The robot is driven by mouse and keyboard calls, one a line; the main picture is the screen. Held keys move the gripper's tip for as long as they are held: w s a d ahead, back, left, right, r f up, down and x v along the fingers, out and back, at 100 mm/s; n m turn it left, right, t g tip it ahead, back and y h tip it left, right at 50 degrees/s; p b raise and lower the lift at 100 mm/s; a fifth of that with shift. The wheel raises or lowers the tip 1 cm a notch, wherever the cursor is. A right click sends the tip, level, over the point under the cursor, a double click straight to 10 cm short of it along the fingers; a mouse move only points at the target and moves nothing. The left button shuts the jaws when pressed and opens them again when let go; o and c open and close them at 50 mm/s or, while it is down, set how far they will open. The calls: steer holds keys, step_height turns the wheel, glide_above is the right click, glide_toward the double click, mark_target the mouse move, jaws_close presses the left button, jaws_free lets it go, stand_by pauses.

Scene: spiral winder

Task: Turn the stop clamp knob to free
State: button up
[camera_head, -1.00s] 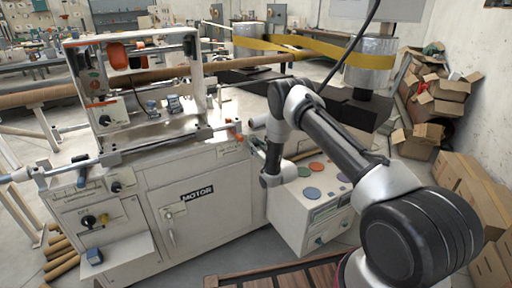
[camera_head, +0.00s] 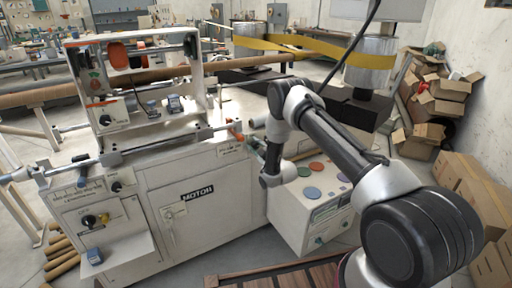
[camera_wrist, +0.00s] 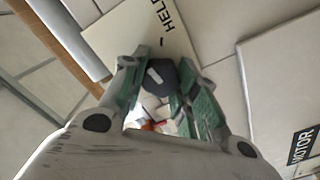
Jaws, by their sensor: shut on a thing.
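The stop clamp knob (camera_wrist: 159,76) is dark and round with a pale pointer line, seen in the wrist view. It sits between the green-padded fingers of my gripper (camera_wrist: 163,80), which is shut on it. A pale plate (camera_wrist: 135,32) beside the knob bears black lettering that reads "HELD" in part, with a short mark near the knob. The pointer is tilted, roughly toward that plate. Any other lettering around the knob is hidden by the fingers. In the head view my arm reaches the right end of the machine, and the knob cannot be made out there.
The white winder cabinet (camera_head: 200,225) with a MOTOR door stands at left. Other dark knobs (camera_head: 90,220) are on its left front. A white box with coloured discs (camera_head: 300,225) stands close by my wrist. Cardboard boxes (camera_head: 465,185) are at right.

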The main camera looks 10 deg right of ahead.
steer(key=n, duration=0.4)
steer(key=shift+a+f+n, duration=0.1)
steer(key=shift+f+n, duration=0.05)
steer(key=shift+n, duration=0.15)
steer(key=n, duration=0.3)
steer(key=shift+s+n, duration=0.1)
steer(key=shift+n, duration=0.3)
steer(key=n, duration=0.4)
steer(key=shift+f, duration=0.15)
steer(key=shift+f+n, duration=0.1)
steer(key=shift+n, duration=1.7)
steer(key=o, duration=1)
